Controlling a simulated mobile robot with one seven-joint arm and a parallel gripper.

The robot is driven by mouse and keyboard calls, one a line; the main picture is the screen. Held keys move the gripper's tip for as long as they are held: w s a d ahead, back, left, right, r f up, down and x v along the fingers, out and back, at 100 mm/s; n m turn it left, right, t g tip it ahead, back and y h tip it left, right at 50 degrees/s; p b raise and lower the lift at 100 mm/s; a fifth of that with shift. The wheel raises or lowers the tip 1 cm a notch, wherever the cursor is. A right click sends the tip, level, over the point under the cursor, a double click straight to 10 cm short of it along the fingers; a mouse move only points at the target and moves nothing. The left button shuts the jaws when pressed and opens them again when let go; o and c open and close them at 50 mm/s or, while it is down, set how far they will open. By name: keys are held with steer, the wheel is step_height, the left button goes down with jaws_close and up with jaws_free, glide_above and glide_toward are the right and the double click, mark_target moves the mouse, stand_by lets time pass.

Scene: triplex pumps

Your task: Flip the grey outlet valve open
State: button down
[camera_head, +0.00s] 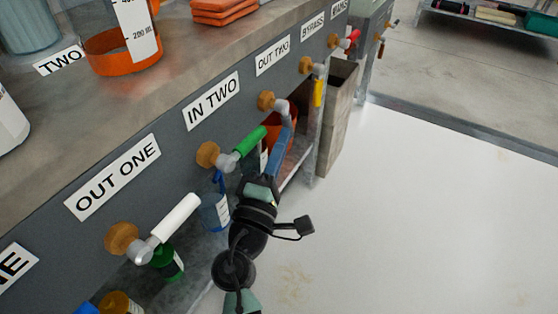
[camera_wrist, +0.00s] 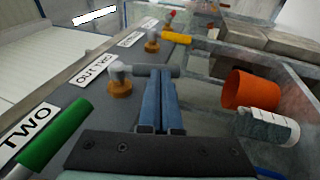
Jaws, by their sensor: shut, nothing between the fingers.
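The grey outlet valve is by the OUT TWO label. In the head view, its grey handle (camera_head: 291,113) sticks out from a brass fitting (camera_head: 266,101) and bends downward, partly hidden by my fingers. In the wrist view, the grey handle (camera_wrist: 155,71) points right, away from the panel. My gripper (camera_head: 287,132) has blue fingers, shut together with nothing between them. In the wrist view, the fingertips (camera_wrist: 160,73) are at the handle, near its middle; whether they touch it is unclear.
The green-handled valve (camera_head: 250,141) at IN TWO is close beside my gripper. A white-handled valve (camera_head: 175,217) is nearer, and a yellow-handled one (camera_head: 318,92) farther along. An orange container (camera_wrist: 250,90) and bottles sit under the bench. The floor (camera_head: 430,210) at right is clear.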

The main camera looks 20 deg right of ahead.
steer(key=w+d+r+t+h+b, duration=0.1)
steer(key=w+d+r+b, duration=0.1)
steer(key=w+d+b, duration=0.2)
steer(key=d+b, duration=0.2)
steer(key=b, duration=0.2)
steer(key=shift+w+r+b, duration=0.3)
steer(key=shift+w+r, duration=0.05)
steer(key=shift+r, duration=0.05)
stand_by(0.5)
steer(key=shift+r, duration=0.1)
steer(key=shift+a, duration=0.1)
stand_by(0.3)
steer(key=p+v, duration=0.1)
steer(key=v, duration=1.2)
steer(key=shift+d, duration=0.2)
